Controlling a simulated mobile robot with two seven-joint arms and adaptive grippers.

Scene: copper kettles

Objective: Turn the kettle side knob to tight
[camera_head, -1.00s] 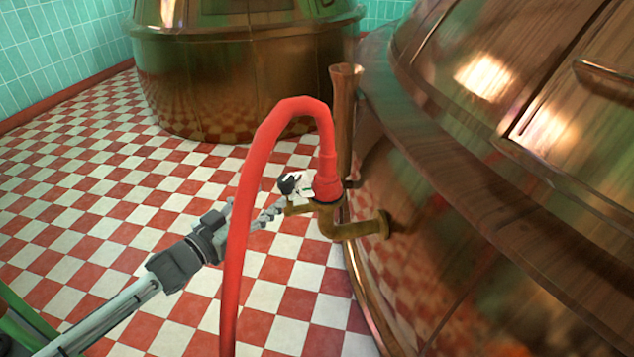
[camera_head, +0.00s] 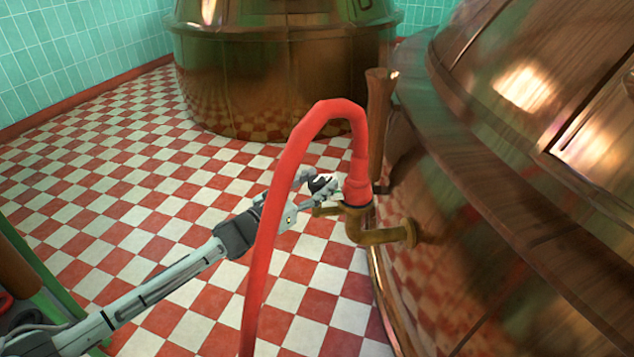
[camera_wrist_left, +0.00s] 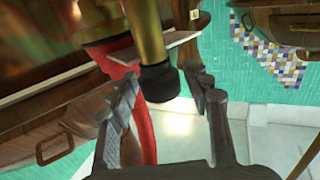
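The side knob (camera_head: 322,183), a small black and white cap, is on the brass pipe fitting (camera_head: 380,236) at the side of the large copper kettle (camera_head: 520,190). My left gripper (camera_head: 317,189) reaches it from the left, with one finger on each side. In the left wrist view the black knob end (camera_wrist_left: 160,83) sits between the spread fingers of the left gripper (camera_wrist_left: 163,90). A gap shows on the right side of the knob; contact on the left is unclear. My right gripper is not in view.
A red hose (camera_head: 290,175) arches up from the fitting and passes in front of my left arm. A wooden-looking upright handle (camera_head: 380,110) stands behind it. A second copper kettle (camera_head: 280,80) stands at the back. The checkered floor (camera_head: 110,200) is open at left.

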